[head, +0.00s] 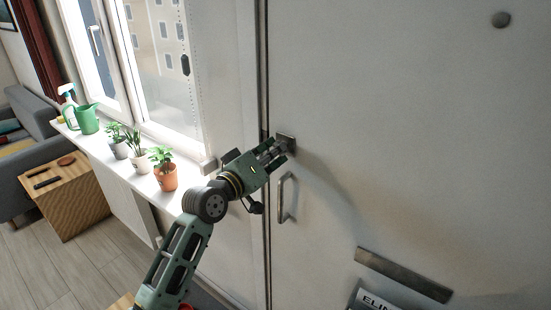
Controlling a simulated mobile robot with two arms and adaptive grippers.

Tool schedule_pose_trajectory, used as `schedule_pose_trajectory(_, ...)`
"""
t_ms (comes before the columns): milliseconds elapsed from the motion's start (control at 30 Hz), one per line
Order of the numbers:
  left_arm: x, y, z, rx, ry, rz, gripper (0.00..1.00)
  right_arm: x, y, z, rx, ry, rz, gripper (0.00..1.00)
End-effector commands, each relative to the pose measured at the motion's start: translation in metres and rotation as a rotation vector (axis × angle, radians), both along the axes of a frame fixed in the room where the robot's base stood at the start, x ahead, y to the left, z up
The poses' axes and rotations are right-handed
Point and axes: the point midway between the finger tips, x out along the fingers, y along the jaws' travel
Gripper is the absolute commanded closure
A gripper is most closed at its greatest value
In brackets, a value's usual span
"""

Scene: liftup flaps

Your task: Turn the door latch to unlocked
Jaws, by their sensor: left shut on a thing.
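The white door (400,130) fills the right half of the head view. The latch (287,141) is a small dark metal plate near the door's left edge, just above a metal pull handle (281,198). My left gripper (276,151) is at the latch with its fingers shut on it. The fingers cover most of the latch's turning part, so I cannot tell its angle. My right gripper is not in view.
A window sill (88,143) left of the door holds potted plants (165,172), a green watering can (88,119) and a spray bottle (68,103). A wooden side table (68,203) and grey sofa (28,118) stand further left. A metal mail slot (403,274) is low on the door.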

Motion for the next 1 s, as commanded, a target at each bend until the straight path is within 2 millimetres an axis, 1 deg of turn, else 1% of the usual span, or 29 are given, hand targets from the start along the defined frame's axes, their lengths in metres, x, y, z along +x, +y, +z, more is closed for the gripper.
schedule_pose_trajectory(33, 0.0, 0.0, -0.003, 0.041, -0.029, 0.001, 1.0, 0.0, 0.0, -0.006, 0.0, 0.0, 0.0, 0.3)
schedule_pose_trajectory(400, 0.0, 0.0, -0.002, 0.322, -0.233, 0.0, 1.0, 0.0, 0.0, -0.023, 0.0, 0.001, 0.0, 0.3)
schedule_pose_trajectory(700, 0.0, 0.0, -0.001, 0.504, -0.364, 0.001, 1.0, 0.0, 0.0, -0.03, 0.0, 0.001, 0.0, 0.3)
schedule_pose_trajectory(1000, 0.0, 0.0, -0.001, 0.605, -0.438, 0.0, 1.0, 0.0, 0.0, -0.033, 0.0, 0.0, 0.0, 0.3)
